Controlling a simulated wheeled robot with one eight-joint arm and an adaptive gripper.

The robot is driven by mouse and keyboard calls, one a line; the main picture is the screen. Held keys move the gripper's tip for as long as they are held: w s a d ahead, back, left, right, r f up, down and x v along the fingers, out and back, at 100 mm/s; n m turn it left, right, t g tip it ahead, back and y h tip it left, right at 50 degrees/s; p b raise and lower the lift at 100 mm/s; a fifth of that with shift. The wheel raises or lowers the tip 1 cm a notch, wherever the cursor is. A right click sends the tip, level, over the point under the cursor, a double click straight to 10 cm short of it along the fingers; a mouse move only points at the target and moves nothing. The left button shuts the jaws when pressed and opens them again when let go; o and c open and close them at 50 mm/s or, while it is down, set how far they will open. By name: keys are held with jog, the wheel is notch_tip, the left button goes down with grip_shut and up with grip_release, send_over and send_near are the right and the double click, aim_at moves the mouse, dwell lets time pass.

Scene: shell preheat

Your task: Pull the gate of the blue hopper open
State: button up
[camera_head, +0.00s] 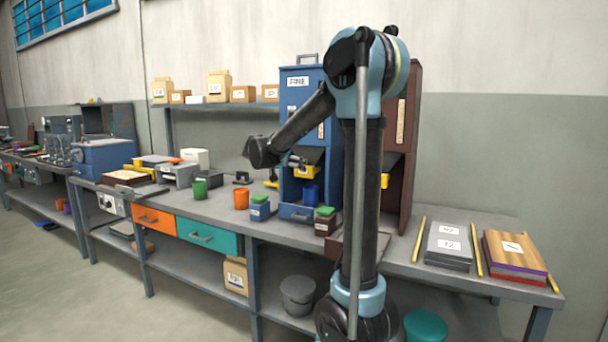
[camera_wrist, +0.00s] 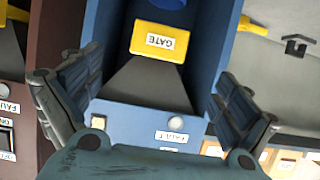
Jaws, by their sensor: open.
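The blue hopper (camera_head: 304,84), labelled FINE, stands at the back of the bench in the head view, partly behind my arm. Its yellow gate tab (camera_head: 306,172) shows low on the front, above a blue cup (camera_head: 310,193). In the wrist view the yellow tab (camera_wrist: 158,41) reads GATE and sits on the hopper's blue body (camera_wrist: 130,120), beyond my fingertips. My gripper (camera_wrist: 155,98) is open and empty, its two fingers spread to either side of the hopper front. In the head view my gripper (camera_head: 294,160) is close to the tab; whether it touches is unclear.
A dark red hopper (camera_head: 400,135) with a yellow tab (camera_head: 384,181) stands right beside the blue one.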

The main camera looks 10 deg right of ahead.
jog(key=x, duration=1.3)
jog(key=shift+r, duration=0.1)
